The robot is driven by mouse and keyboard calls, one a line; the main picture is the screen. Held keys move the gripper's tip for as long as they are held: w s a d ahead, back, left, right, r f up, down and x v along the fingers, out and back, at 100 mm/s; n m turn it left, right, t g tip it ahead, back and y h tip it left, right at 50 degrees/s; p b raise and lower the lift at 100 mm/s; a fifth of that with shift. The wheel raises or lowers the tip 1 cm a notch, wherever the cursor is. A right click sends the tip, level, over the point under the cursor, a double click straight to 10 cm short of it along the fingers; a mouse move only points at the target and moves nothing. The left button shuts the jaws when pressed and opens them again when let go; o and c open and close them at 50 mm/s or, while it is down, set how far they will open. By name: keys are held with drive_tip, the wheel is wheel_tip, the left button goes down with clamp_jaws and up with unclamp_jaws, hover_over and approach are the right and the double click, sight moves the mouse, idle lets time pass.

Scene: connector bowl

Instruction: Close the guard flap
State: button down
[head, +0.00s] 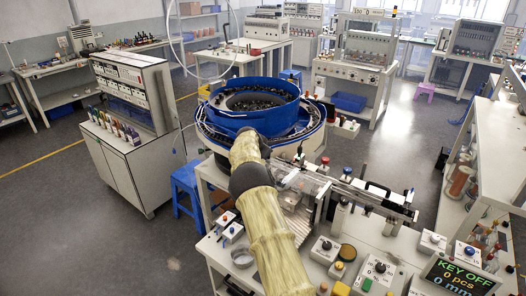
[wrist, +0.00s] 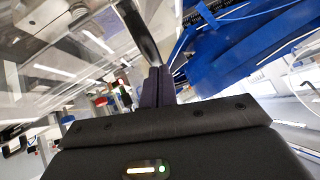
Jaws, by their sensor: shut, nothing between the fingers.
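The guard flap looks like the clear panel (head: 308,183) beside my forearm in the head view, over the feed track right of the blue bowl. Its exact angle is hard to tell. In the head view my arm hides the fingers.
The blue bowl feeder (head: 255,112) with dark parts stands just beyond my arm. A blue stool (head: 187,182) stands left of the bench.

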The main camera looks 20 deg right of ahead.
drive_tip(key=w+d+r+b+v, duration=0.1)
drive_tip(key=r+b+v, duration=0.1)
drive_tip(key=v, duration=1)
drive_tip(key=shift+r+b, duration=0.3)
drive_tip(key=shift+b, duration=0.45)
drive_tip(key=shift+w, duration=0.1)
drive_tip(key=s+a+f+n+g+y, duration=0.1)
drive_tip(key=s+a+f+n+y, duration=0.1)
drive_tip(key=s, duration=1.2)
drive_tip(key=s+a+f+n+g+y, duration=0.2)
drive_tip(key=s+a+f+n, duration=0.3)
drive_tip(key=s, duration=1)
drive_tip(key=s+a+f+n+g+y, duration=0.1)
drive_tip(key=s+a+f+n, duration=0.2)
drive_tip(key=s, duration=1.2)
drive_tip(key=a+n, duration=0.2)
drive_tip(key=a, duration=0.2)
drive_tip(key=shift+a+f+n+g+y, duration=0.3)
drive_tip(key=shift+a+f+n+y, duration=0.05)
drive_tip(key=shift+f+n+y, duration=0.05)
drive_tip(key=shift+d, duration=0.1)
